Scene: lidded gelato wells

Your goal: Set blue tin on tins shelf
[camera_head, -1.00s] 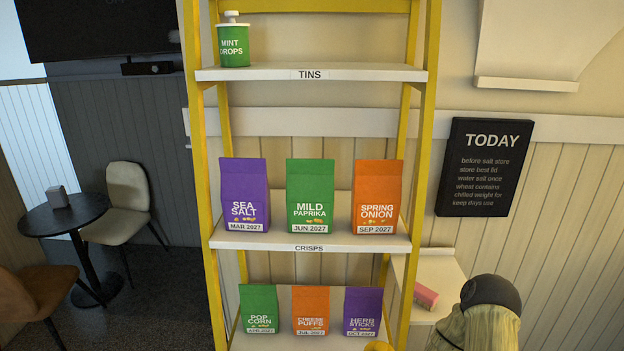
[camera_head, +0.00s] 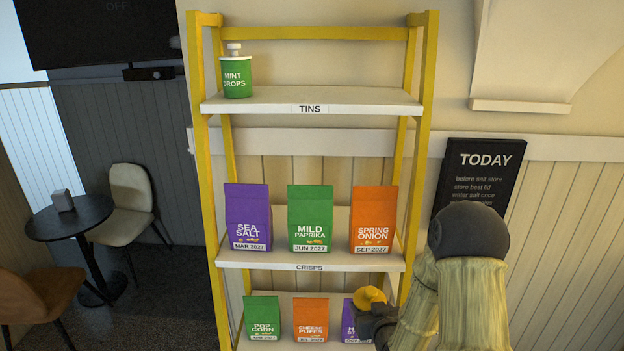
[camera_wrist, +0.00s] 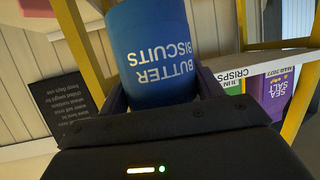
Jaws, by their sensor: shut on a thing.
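The blue tin (camera_wrist: 155,45), lettered BUTTER BISCUITS, fills the upper middle of the wrist view, its text upside down there. My gripper (camera_wrist: 160,97) is shut on it, with a dark finger at each side. In the head view my gripper (camera_head: 374,325) is at the lower right, in front of the bottom shelf and below the tins shelf. A yellow rounded piece (camera_head: 370,296) shows just above it; I cannot tell whether it belongs to the tin. The white tins shelf (camera_head: 340,97), labelled TINS, is the top board of the yellow rack.
A green Mint Drops tin (camera_head: 237,77) stands at the left end of the tins shelf; its middle and right are clear. Crisps bags (camera_head: 310,220) line the shelf below, and smaller bags (camera_head: 262,318) the bottom one. Yellow rack posts (camera_head: 424,120) flank the shelves.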

